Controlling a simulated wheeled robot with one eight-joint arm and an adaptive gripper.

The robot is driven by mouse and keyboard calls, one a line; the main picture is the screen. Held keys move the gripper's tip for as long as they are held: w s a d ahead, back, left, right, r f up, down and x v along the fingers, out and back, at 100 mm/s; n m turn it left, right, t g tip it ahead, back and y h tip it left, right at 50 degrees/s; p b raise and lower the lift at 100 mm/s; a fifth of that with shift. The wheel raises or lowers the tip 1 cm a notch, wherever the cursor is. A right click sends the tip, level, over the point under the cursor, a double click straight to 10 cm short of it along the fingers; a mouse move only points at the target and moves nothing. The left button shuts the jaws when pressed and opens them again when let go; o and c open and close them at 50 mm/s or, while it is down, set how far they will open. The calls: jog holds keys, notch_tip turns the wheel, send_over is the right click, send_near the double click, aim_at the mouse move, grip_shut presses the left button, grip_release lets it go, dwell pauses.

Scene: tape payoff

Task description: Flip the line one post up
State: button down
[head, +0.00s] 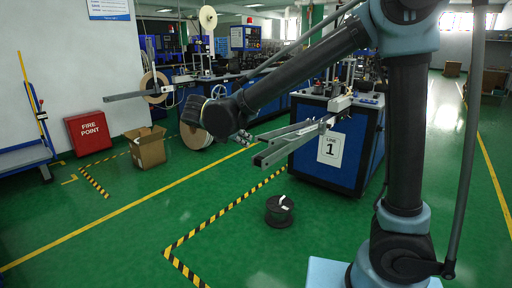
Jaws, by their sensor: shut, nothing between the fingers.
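The line 1 machine is a blue cabinet (340,155) with a white "LINE 1" sign (331,148) on its front. Grey metal bars (292,142) stick out level from its top toward the left, lying low with no reel on them. My gripper (246,139) is small and partly hidden behind my dark wrist. It is shut and empty, just above and left of the bars' free end. I cannot tell whether it touches them.
A black spool (279,211) sits on the green floor before the cabinet. A cardboard box (147,147), a large reel (196,123) and a red fire point box (89,131) stand left. Another machine's bar (138,95) juts out behind. Front floor is mostly clear.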

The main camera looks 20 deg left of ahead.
jog(key=x, duration=1)
jog(key=shift+r, duration=0.15)
